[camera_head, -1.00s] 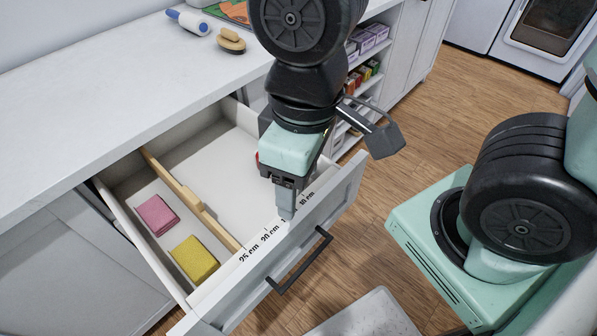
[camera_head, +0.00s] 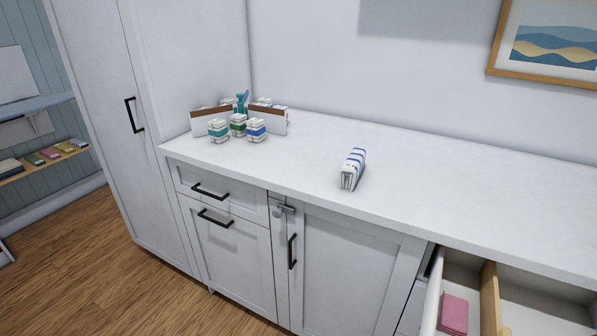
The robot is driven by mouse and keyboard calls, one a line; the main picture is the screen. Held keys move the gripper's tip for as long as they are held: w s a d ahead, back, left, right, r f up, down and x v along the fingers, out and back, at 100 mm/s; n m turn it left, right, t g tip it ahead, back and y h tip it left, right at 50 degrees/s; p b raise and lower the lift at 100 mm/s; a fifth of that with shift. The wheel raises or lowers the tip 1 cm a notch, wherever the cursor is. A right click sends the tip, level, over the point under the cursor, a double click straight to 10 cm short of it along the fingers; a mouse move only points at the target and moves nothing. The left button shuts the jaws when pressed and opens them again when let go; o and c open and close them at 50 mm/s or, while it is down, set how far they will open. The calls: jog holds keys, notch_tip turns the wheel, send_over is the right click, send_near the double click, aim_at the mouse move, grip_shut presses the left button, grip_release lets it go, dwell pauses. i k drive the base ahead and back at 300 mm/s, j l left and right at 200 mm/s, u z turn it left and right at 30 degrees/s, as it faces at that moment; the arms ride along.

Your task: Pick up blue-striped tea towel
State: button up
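A white folded cloth with blue stripes (camera_head: 353,169) stands alone on the white counter, right of the middle in the head view. It looks like the blue-striped tea towel. Small white bundles with coloured bands stand in a group further left on the counter; one has a blue band (camera_head: 257,130) and one a teal band (camera_head: 218,131). My gripper is not in this view, so its distance from the cloth and its state do not show.
The counter (camera_head: 430,186) around the striped cloth is clear. Two brown-topped white panels (camera_head: 268,118) flank the bundles. An open drawer (camera_head: 432,303) at lower right holds a pink block (camera_head: 453,314) and a wooden divider (camera_head: 490,300). A tall cabinet (camera_head: 185,65) stands at left.

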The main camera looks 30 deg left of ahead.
aim_at(349, 173)
jog(key=u, duration=0.9)
jog(key=i+j+z, duration=0.1)
jog(key=z, duration=0.35)
jog(key=j+z, duration=0.3)
jog(key=z, duration=0.2)
jog(key=j+z, duration=0.25)
jog(key=z, duration=0.2)
jog(key=j+z, duration=0.1)
jog(key=j, duration=0.4)
jog(key=j+z, duration=0.15)
jog(key=j, duration=0.4)
jog(key=k+j+z, duration=0.1)
jog(key=j, duration=0.4)
jog(key=k+j+z, duration=0.1)
jog(key=j, duration=0.4)
jog(key=k+j+z, duration=0.1)
jog(key=j, duration=0.4)
